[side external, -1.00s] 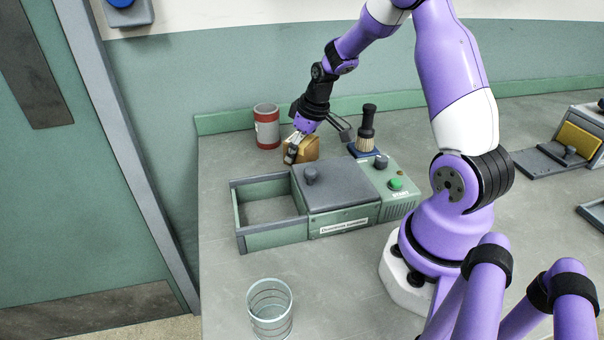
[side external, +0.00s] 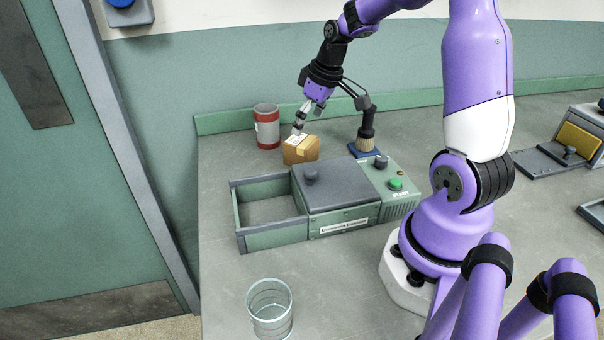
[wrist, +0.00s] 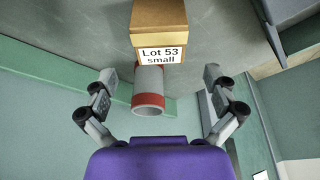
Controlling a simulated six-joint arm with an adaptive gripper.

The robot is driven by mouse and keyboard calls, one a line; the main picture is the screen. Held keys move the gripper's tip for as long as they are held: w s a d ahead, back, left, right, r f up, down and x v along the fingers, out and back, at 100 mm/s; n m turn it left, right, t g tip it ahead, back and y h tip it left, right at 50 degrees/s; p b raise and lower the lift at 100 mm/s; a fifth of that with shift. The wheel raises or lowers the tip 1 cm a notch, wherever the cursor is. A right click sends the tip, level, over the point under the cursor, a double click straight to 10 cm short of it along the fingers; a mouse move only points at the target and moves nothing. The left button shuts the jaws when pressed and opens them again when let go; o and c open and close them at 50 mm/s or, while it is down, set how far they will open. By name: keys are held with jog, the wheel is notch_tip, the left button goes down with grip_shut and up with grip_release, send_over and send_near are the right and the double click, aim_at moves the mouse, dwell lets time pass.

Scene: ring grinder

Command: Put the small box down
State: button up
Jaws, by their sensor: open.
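The small box (side external: 301,150) is brown cardboard with a pale label on top. It rests on the grey bench behind the green machine. In the wrist view the box (wrist: 158,22) stands beyond my fingertips, and its label reads "Lot 53 small". My gripper (side external: 299,122) is above the box in the side view, apart from it as far as I can tell. In the wrist view my gripper (wrist: 160,78) has its two fingers spread wide with nothing held between them.
A red and grey can (side external: 266,127) stands left of the box. The green machine (side external: 335,197) with an open tray is in front. A clear glass (side external: 270,308) stands near the bench's front.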

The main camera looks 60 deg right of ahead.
jog(key=v, duration=0.4)
jog(key=s+a+r+t, duration=0.1)
jog(key=s+a, duration=0.3)
jog(key=a, duration=0.4)
jog(key=s+a+r+t, duration=0.1)
jog(key=s+a+r, duration=0.2)
jog(key=a, duration=0.6)
jog(key=shift+s+r, duration=0.35)
jog(key=shift+s, duration=0.8)
